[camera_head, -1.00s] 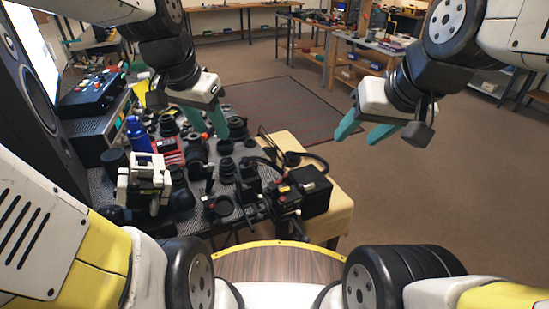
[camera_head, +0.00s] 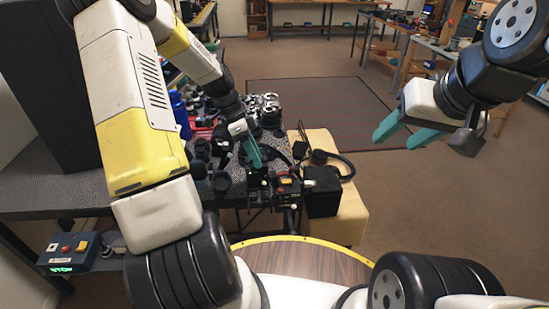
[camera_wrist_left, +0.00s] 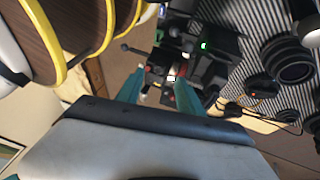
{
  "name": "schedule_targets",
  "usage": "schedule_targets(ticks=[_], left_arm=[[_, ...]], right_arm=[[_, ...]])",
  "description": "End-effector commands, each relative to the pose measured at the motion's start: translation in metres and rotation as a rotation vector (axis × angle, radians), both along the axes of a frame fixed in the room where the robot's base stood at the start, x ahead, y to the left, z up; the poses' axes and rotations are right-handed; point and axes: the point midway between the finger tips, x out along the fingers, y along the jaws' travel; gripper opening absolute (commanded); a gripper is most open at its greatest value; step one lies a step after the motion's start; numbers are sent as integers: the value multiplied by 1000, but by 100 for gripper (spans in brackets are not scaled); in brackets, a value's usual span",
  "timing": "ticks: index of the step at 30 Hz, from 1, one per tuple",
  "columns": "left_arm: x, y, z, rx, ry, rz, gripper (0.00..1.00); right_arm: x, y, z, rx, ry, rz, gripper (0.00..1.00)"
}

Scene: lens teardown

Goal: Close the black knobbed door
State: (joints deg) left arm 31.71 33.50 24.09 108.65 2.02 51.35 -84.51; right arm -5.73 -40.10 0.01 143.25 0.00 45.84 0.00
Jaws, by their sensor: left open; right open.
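I cannot make out a door with a black knob for certain in either view. In the left wrist view the open fingers (camera_wrist_left: 157,85) point at dark hardware, with a small green light (camera_wrist_left: 204,46) beyond; no contact can be told. My right gripper (camera_head: 397,136) is open and empty, in the air over the floor at right.
Black lens parts (camera_head: 222,182) crowd the grey mat. My left arm hides much of the left side. A control box (camera_head: 70,252) with coloured buttons and a green display sits at lower left. A pale yellow surface (camera_head: 350,217) lies beside the black device.

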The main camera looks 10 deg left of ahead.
Motion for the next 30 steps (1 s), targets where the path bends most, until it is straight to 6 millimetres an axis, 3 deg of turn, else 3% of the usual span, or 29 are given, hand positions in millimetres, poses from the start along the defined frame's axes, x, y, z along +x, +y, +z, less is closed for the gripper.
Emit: schedule_targets(ticks=[10,22,23,27,30], left_arm=[[-9,-24,-48,0,5,0,44],[-10,-28,-58,2,1,1,44],[-10,-28,-58,2,1,1,42],[-10,-28,-58,2,1,1,15],[-10,-28,-57,2,3,2,0]], right_arm=[[0,0,0,0,0,0,51],[0,0,0,0,0,0,51],[0,0,0,0,0,0,51],[0,0,0,0,0,0,51],[0,0,0,0,0,0,51]])
